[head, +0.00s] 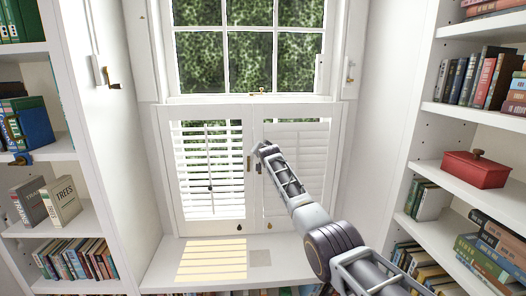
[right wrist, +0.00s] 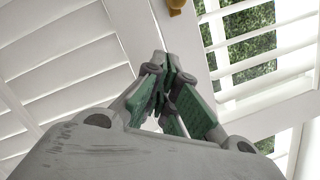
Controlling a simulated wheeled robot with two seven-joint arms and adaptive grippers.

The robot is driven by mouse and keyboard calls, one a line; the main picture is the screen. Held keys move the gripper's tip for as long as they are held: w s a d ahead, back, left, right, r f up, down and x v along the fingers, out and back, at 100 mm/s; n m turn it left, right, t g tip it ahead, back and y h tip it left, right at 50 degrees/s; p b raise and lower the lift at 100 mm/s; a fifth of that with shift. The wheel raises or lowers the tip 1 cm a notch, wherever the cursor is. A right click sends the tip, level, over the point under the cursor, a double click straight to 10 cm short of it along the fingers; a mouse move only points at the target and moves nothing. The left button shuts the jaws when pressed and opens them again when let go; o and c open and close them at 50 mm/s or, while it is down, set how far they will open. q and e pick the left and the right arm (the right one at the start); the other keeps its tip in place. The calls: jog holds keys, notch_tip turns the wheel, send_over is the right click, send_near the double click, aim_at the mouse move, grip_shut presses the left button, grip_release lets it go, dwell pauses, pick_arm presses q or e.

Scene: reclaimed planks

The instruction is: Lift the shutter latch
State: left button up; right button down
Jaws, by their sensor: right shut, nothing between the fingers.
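Two white shutter panels fill the lower window in the head view. The left panel (head: 209,180) has open slats; the right panel (head: 312,160) has its slats closed. A small brass latch piece (head: 248,163) sits on the middle stile between them. A brass piece also shows at the top edge of the right wrist view (right wrist: 176,6). My right gripper (head: 258,169) is at the middle stile, just right of the latch. In the right wrist view its green-padded fingers (right wrist: 163,72) are shut and empty, apart from the brass piece. My left gripper is out of view.
Small knobs (head: 239,227) sit low on the panels. The window sill (head: 162,270) below is clear, with a sunlit patch. Bookshelves flank the alcove, with a red box (head: 475,170) at right. A brass sash lock (head: 257,91) is above the shutters.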

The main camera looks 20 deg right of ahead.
jog(key=b+v, duration=0.2)
jog(key=v, duration=0.7)
jog(key=shift+s, duration=0.3)
dwell(1.0)
dwell(0.4)
